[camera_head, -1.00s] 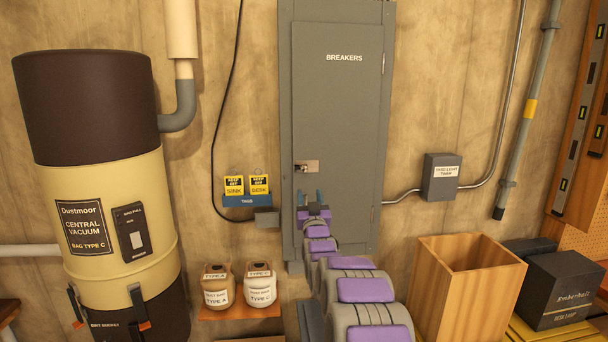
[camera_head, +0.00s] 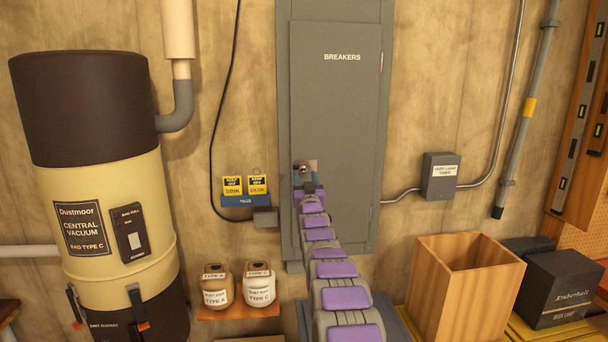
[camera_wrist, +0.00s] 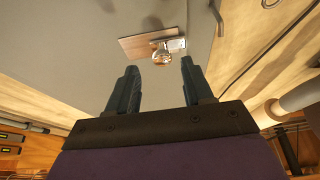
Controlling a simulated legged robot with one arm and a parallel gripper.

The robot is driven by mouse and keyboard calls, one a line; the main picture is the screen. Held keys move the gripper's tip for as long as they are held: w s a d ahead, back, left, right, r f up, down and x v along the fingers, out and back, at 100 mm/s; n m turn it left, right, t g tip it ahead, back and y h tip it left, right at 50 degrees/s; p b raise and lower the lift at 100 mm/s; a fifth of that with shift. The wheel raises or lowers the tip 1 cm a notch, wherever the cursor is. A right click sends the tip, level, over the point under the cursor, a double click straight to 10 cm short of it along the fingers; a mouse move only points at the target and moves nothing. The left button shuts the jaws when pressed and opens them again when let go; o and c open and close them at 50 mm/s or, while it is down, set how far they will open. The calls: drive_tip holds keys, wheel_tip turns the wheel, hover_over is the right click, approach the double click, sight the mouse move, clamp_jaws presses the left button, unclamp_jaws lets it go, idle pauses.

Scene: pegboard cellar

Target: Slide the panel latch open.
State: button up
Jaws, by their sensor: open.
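The panel latch (camera_head: 301,167) is a small metal piece with a rounded knob on a plate, low on the left side of the grey breaker panel door (camera_head: 335,110). In the wrist view the latch knob (camera_wrist: 161,53) sits on a brown and silver plate beyond the fingertips, roughly centred between them. My gripper (camera_head: 306,178) is just below the latch in the head view, partly covering its plate. In the wrist view my gripper (camera_wrist: 160,72) has its two fingers apart with nothing between them. The fingers do not appear to touch the knob.
Blue tag holder (camera_head: 246,201) with two yellow tags is left of the panel. A timer box (camera_head: 440,177) is on the wall at right. An open wooden bin (camera_head: 465,285) stands lower right. Two jars (camera_head: 260,285) sit on a shelf lower left.

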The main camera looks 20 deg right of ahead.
sight(303, 170)
drive_tip(key=shift+w+d, duration=0.15)
drive_tip(key=shift+w, duration=0.15)
drive_tip(key=shift+w+r+p, duration=0.15)
drive_tip(key=shift+w+r, duration=0.15)
drive_tip(key=shift+w, duration=0.2)
drive_tip(key=shift+w+r+p, duration=0.15)
drive_tip(key=shift+w+r, duration=0.1)
drive_tip(key=shift+w, duration=0.25)
drive_tip(key=shift+w+d, duration=0.1)
drive_tip(key=shift+c, duration=0.3)
clamp_jaws()
